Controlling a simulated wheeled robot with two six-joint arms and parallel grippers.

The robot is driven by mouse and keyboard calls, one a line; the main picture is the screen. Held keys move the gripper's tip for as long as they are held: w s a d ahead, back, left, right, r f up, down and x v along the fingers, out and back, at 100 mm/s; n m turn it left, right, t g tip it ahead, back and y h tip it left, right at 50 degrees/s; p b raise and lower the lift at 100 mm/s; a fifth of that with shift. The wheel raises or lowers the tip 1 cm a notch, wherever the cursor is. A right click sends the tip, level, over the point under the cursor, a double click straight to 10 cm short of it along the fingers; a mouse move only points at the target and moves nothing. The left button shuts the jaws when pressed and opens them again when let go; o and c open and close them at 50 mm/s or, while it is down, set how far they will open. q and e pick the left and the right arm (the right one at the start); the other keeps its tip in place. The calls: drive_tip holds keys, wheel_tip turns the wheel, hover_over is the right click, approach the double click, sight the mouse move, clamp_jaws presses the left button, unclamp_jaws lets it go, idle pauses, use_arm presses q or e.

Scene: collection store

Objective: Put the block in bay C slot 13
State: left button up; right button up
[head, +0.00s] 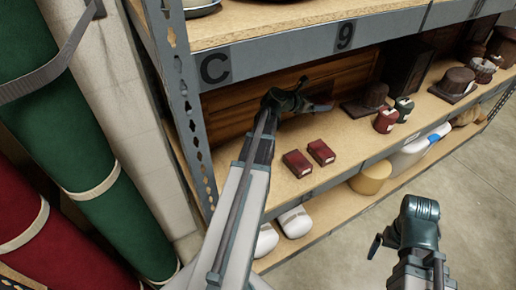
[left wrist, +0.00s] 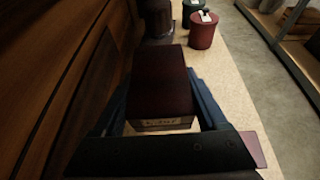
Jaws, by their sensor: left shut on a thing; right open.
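My left gripper (head: 306,103) reaches over the middle shelf of bay C, shut on a dark red block. In the left wrist view the block (left wrist: 160,80) sits between the two fingers, with a pale label on its near end; the gripper (left wrist: 162,110) hides part of its sides. In the head view only a small part of the block (head: 322,102) shows past the gripper. It appears held above the shelf board. The bay sign C (head: 214,68) is on the upper beam. My right gripper (head: 392,240) is open and empty, out over the floor at lower right.
Two red boxes (head: 297,163) lie on the middle shelf (head: 275,185) near its front edge. A grey post (head: 185,110) bounds the left side.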

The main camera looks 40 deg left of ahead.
sight(316, 131)
use_arm(q)
drive_tip(key=w+f+b, duration=0.1)
drive_tip(key=w+f, duration=0.1)
drive_tip(key=f, duration=0.1)
drive_tip(key=shift+w+b, duration=0.3)
wheel_tip(316, 131, down, 10)
drive_tip(key=b, duration=1)
drive_tip(key=shift+r, duration=0.1)
use_arm(e)
wheel_tip(316, 131, down, 13)
use_arm(q)
drive_tip(key=shift+f, duration=0.2)
drive_tip(key=o, duration=1.4)
drive_tip(key=shift+r, duration=0.1)
